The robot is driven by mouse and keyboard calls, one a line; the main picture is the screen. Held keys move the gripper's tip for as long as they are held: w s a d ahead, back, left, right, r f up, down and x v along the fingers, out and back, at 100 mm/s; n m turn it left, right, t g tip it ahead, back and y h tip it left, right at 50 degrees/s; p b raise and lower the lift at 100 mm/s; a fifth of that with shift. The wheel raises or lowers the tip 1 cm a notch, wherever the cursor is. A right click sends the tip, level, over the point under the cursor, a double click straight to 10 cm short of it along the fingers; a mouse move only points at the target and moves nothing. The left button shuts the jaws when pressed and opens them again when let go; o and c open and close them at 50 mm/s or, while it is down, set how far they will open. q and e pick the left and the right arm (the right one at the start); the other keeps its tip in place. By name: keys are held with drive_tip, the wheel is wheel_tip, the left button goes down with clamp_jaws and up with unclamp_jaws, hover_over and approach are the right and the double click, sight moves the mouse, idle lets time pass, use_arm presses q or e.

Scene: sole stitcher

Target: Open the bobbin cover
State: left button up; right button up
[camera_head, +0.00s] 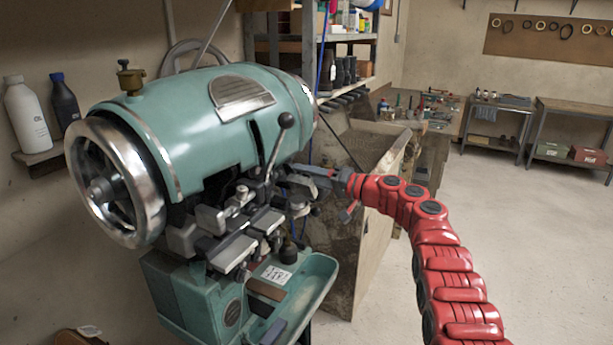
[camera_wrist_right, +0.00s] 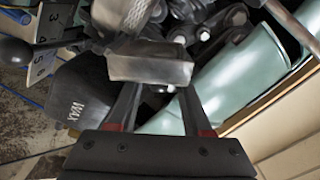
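The teal sole stitcher (camera_head: 215,125) stands at the left with a large metal handwheel (camera_head: 112,180). Its metal mechanism (camera_head: 235,222) sits below the rounded body. I cannot tell for certain which part is the bobbin cover. My right gripper (camera_head: 300,172) comes in from the right and is at the right side of the mechanism, beside the lever with a dark ball knob (camera_head: 286,121). In the right wrist view its two fingers (camera_wrist_right: 160,95) stand apart, and a grey metal block (camera_wrist_right: 150,68) hides their tips. I cannot tell whether they touch it. My left gripper is out of view.
A teal tray (camera_head: 310,285) juts out below the mechanism. A large open bin (camera_head: 365,250) stands close behind my right arm. Shelving (camera_head: 345,38) is behind the machine, and two bottles (camera_head: 28,115) stand on a wall shelf at left. The floor at right is clear.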

sight(312, 186)
idle(0.4)
drive_tip(key=shift+r+p, duration=0.1)
drive_tip(key=shift+p, duration=0.25)
drive_tip(key=s+n+p, duration=0.1)
drive_tip(key=n+p, duration=0.1)
drive_tip(key=p, duration=0.2)
drive_tip(key=s+a+n+p, duration=0.1)
drive_tip(key=n+p, duration=0.1)
drive_tip(key=p, duration=0.3)
drive_tip(key=s+a+n+p, duration=0.1)
drive_tip(key=n+p, duration=0.2)
drive_tip(key=p, duration=0.2)
drive_tip(key=shift+s+d+f+b, duration=0.4)
drive_tip(key=shift+d+f+b, duration=0.1)
drive_tip(key=shift+d+b, duration=0.3)
drive_tip(key=b+v, duration=0.6)
drive_tip(key=v, duration=1)
drive_tip(key=w+d+f+m+t+h, duration=0.3)
drive_tip(key=d+f+h, duration=0.1)
drive_tip(key=d+h, duration=0.2)
drive_tip(key=w+d+f+m+t+h+b, duration=0.1)
drive_tip(key=w+d+f+m+t+h, duration=0.2)
drive_tip(key=d, duration=0.6)
drive_tip(key=shift+w+f+h, duration=0.7)
drive_tip(key=shift+f+h, duration=0.25)
drive_tip(key=shift+h, duration=0.95)
drive_tip(key=shift+d, duration=0.1)
